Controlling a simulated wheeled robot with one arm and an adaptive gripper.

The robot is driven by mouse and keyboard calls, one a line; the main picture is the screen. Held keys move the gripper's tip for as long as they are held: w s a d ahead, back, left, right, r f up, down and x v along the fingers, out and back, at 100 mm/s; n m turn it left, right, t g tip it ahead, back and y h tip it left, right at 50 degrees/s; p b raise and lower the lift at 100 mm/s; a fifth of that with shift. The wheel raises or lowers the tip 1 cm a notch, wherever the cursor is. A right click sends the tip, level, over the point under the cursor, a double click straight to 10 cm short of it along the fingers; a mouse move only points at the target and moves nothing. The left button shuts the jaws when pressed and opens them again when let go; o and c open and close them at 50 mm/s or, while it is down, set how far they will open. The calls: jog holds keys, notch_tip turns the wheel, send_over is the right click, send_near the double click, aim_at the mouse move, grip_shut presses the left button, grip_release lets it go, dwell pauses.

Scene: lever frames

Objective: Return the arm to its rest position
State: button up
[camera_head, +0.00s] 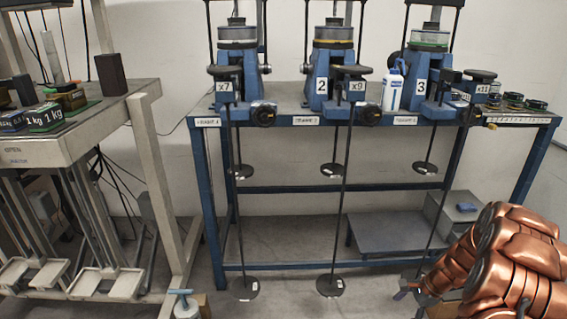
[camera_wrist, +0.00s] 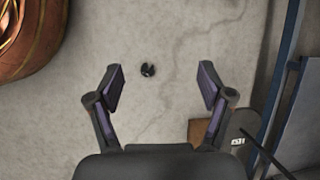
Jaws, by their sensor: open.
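My copper-coloured arm shows at the lower right of the head view, low in front of the blue bench. In the wrist view my gripper (camera_wrist: 160,85) is open, with its two dark fingers spread wide. Nothing is between the fingers; bare concrete floor shows behind them. In the head view the gripper is small and mostly hidden by the arm.
A blue bench (camera_head: 300,187) carries several lever frames with hanging rods and discs. A white bottle (camera_head: 392,92) stands on it. A pale table (camera_head: 70,140) with weights is at left. A low grey platform (camera_head: 390,237) stands underneath. A small dark object (camera_wrist: 147,69) lies on the floor.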

jog(key=s+a+r+n+g+p, duration=0.1)
jog(key=s+a+r+n+p, duration=0.4)
jog(key=r, duration=0.8)
jog(key=s+a+r+n+g+h+p, duration=0.1)
jog(key=s+a+r+n+p, duration=0.15)
jog(key=a+r+p, duration=0.75)
jog(key=s+a+r+n+p, duration=0.2)
jog(key=s+a+r+n, duration=0.15)
jog(key=r, duration=1.25)
jog(key=s+a+r+n+h+p, duration=0.1)
jog(key=s+r+n+p, duration=0.2)
jog(key=s+r+p, duration=0.4)
jog(key=s+a+r+n+g+h+p, duration=0.1)
jog(key=s+a+r+n+h+p, duration=0.1)
jog(key=s+r+p, duration=0.6)
jog(key=s+r+n, duration=0.1)
jog(key=s+r, duration=0.6)
jog(key=shift+r+n+h, duration=0.3)
